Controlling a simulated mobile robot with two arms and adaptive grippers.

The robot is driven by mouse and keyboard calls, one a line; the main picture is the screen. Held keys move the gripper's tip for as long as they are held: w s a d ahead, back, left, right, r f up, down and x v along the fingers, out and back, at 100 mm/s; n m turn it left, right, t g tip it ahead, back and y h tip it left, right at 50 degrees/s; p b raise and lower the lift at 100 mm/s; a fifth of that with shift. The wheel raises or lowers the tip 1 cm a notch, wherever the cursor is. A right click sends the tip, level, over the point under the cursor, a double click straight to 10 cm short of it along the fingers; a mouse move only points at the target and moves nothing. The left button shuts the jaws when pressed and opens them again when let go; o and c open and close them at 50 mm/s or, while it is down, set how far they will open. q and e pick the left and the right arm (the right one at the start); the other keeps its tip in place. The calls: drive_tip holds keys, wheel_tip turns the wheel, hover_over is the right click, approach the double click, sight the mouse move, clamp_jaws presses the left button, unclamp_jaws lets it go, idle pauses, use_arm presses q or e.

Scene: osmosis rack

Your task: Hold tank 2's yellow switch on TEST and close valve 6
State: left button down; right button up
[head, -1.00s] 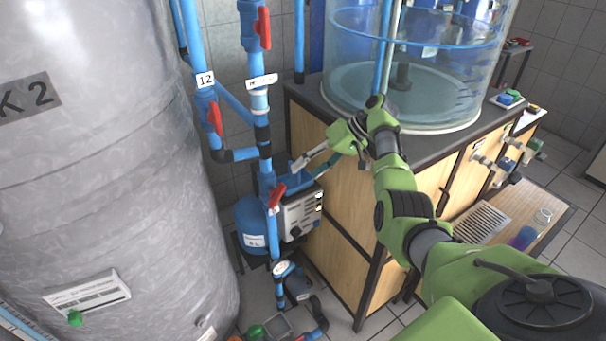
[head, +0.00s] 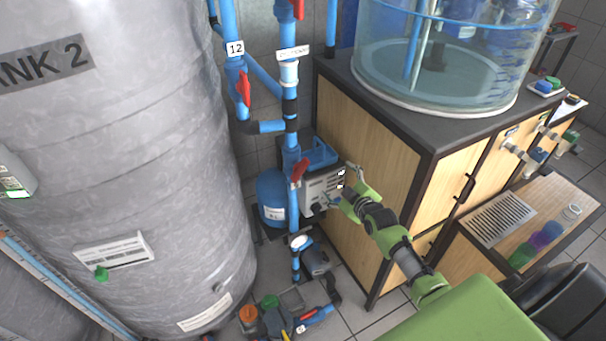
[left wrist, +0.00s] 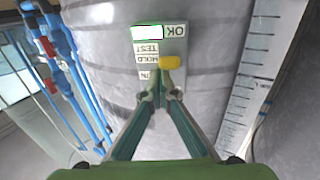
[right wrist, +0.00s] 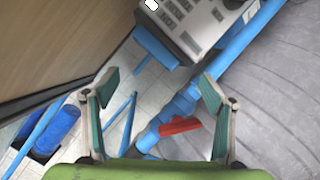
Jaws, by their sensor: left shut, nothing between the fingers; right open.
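The large grey tank 2 (head: 110,150) stands at the left. In the left wrist view its panel (left wrist: 178,36) has a green-edged screen and upside-down labels including OK, TEST and HOLD. The yellow switch (left wrist: 170,62) sits beside HOLD. My left gripper (left wrist: 160,93) is shut and empty, its tips just below the switch in that picture; contact is unclear. My right gripper (head: 350,190) is open, right of the blue pipe with a red valve handle (head: 299,168). In the right wrist view a red handle (right wrist: 180,125) lies between and beyond the fingers. No number 6 is readable.
Another red handle (head: 243,88) is on the pipe labelled 12. A grey pump box (head: 325,185) stands behind the lower pipe. A wooden cabinet (head: 365,150) with a clear water tank (head: 440,85) limits the right side. Several fittings lie on the floor.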

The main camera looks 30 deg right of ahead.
sight(302, 173)
drive_tip(key=s+a+r+n+t+y, duration=0.2)
drive_tip(key=s+a+r+n+t, duration=0.2)
drive_tip(key=s+a, duration=0.45)
drive_tip(key=w, duration=0.4)
drive_tip(key=w+a, duration=0.1)
drive_tip(key=w, duration=0.8)
drive_tip(key=shift+a, duration=0.35)
drive_tip(key=c, duration=1.1)
